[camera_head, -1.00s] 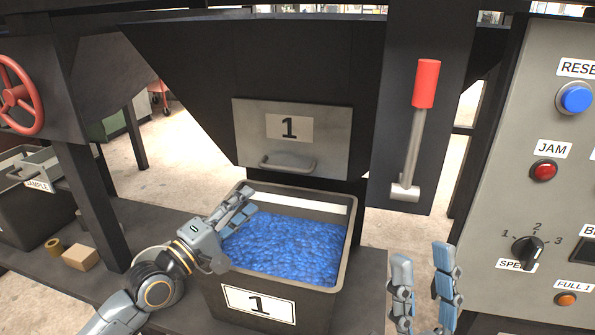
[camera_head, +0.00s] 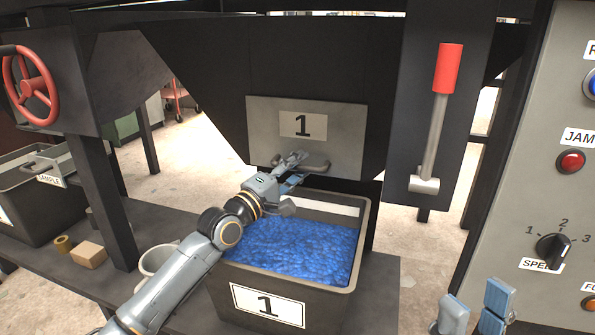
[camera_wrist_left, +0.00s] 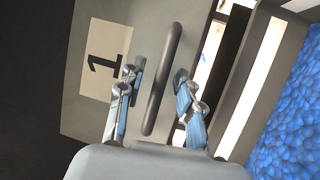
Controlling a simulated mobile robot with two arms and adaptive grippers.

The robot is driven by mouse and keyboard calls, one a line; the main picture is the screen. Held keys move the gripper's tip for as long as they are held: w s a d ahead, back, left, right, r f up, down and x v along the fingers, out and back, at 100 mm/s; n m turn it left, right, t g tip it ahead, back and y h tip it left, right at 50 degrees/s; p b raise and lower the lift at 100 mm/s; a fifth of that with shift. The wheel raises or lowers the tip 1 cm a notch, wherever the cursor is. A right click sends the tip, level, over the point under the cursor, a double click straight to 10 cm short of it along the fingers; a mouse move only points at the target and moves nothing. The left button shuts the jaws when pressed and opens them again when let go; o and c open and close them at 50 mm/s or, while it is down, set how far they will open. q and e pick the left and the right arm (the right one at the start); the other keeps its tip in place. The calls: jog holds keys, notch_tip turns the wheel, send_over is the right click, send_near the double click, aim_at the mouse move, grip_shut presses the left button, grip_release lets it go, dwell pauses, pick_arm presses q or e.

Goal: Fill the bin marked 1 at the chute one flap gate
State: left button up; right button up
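The grey flap gate marked 1 (camera_head: 345,125) sits low on the dark chute, with a bar handle (camera_head: 318,166) along its lower edge. The bin marked 1 (camera_head: 268,304) stands below it, holding many blue pieces (camera_head: 290,250). My left gripper (camera_head: 290,166) is at the left part of the gate handle. In the left wrist view its open fingers (camera_wrist_left: 158,108) lie on either side of the handle (camera_wrist_left: 163,80), with gaps visible. My right gripper (camera_head: 475,305) is at the bottom right, fingers apart and empty, partly cut off by the frame.
A control panel (camera_head: 535,185) stands at the far right. A red handwheel (camera_head: 33,86), a sample bin (camera_head: 20,190), a cardboard block (camera_head: 88,255) and a pale cup (camera_head: 152,260) are at the left.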

pick_arm(q)
grip_shut()
dwell(0.3)
